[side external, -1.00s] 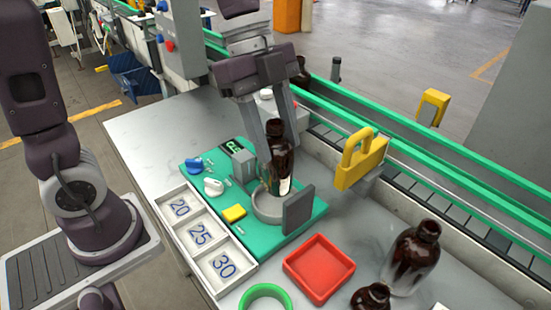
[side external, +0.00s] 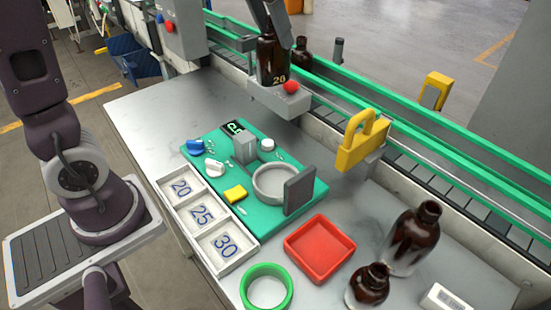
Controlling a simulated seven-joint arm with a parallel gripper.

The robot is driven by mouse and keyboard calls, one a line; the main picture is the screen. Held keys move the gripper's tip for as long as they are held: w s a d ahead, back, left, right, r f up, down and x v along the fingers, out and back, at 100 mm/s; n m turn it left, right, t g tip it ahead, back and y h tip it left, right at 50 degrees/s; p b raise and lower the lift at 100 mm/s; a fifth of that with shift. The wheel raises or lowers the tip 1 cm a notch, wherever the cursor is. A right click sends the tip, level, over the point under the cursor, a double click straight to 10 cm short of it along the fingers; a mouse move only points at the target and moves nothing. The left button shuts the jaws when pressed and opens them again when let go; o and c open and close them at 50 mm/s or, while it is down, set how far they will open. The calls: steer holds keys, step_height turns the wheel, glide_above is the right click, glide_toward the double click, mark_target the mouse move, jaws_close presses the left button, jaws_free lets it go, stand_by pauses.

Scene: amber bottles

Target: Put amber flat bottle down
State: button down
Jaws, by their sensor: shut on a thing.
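The amber flat bottle (side external: 272,62) is upright in my gripper (side external: 276,30) at the top of the side external view. The number 20 shows low on its side. One dark finger shows at the bottle's upper part; the rest of my gripper is cut off by the picture's top edge. The bottle appears over or just behind a grey box with a red button (side external: 291,87), beside the conveyor (side external: 335,95). I cannot tell whether its base touches anything. The round grey holder (side external: 274,182) on the green board (side external: 262,215) is empty.
Another amber bottle (side external: 302,50) stands at the conveyor. Two amber bottles (side external: 414,238) (side external: 368,286) stand at the table's right. A yellow padlock-shaped piece (side external: 362,140) juts up at the conveyor side. A label tray (side external: 212,222), red tray (side external: 319,276) and green ring (side external: 266,266) lie in front.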

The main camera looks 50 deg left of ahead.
step_height(320, 180, up, 8)
steer(key=shift+w+a+f, duration=0.1)
steer(key=shift+f, duration=0.05)
steer(key=shift+d, duration=0.7)
steer(key=s+d+n, duration=0.1)
steer(key=s+d, duration=0.1)
steer(key=d, duration=0.9)
steer(key=s+d+n, duration=0.1)
steer(key=s+d, duration=0.2)
steer(key=d, duration=0.8)
step_height(320, 180, down, 23)
steer(key=shift+a+y, duration=0.15)
steer(key=shift+y, duration=0.25)
steer(key=shift+w, duration=0.1)
steer(key=c, duration=0.8)
jaws_free()
